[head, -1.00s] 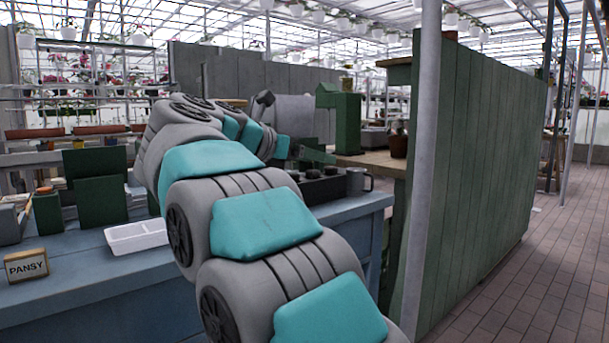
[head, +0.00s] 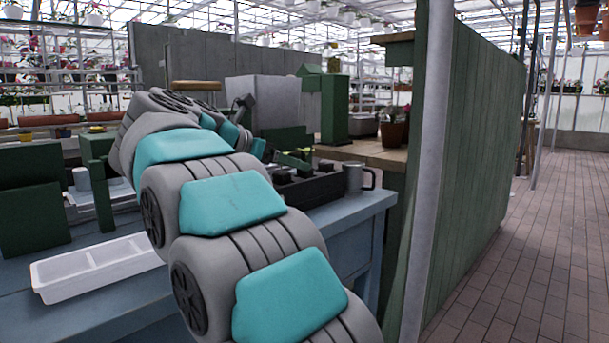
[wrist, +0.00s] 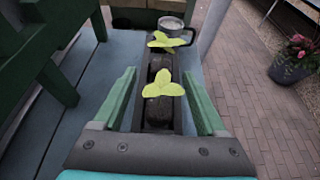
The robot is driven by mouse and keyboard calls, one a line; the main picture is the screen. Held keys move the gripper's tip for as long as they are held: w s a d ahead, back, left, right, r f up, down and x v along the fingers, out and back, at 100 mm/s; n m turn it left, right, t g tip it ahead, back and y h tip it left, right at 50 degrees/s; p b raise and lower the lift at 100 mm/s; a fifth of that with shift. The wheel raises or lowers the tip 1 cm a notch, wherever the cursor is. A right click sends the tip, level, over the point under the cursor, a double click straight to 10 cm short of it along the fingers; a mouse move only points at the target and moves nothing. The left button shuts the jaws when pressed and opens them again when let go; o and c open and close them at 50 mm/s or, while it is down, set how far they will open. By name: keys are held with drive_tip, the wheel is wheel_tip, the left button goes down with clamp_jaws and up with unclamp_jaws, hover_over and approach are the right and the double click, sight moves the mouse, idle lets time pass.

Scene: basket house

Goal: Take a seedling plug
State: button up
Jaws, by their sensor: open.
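My gripper (wrist: 162,105) is open in the wrist view, with its two green fingers on either side of a seedling plug (wrist: 163,106). That plug has a dark soil block and yellow-green leaves, and stands in a dark tray (wrist: 146,90). A second seedling plug (wrist: 163,63) stands behind it in the same row. I cannot tell whether either finger touches the near plug. In the head view the dark tray (head: 322,187) sits on the blue bench, and my arm partly hides it. My green fingers (head: 293,160) show just above the tray.
A grey mug (head: 357,178) stands right behind the tray, also in the wrist view (wrist: 172,27). A white divided tray (head: 95,268) lies on the blue bench (head: 140,312) at left. A green wooden partition (head: 475,160) and grey post (head: 432,150) stand to the right.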

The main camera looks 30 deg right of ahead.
sight(305, 175)
drive_tip(key=x, duration=0.4)
drive_tip(key=shift+d+f, duration=0.1)
drive_tip(key=shift+f, duration=0.1)
clamp_jaws()
idle(0.4)
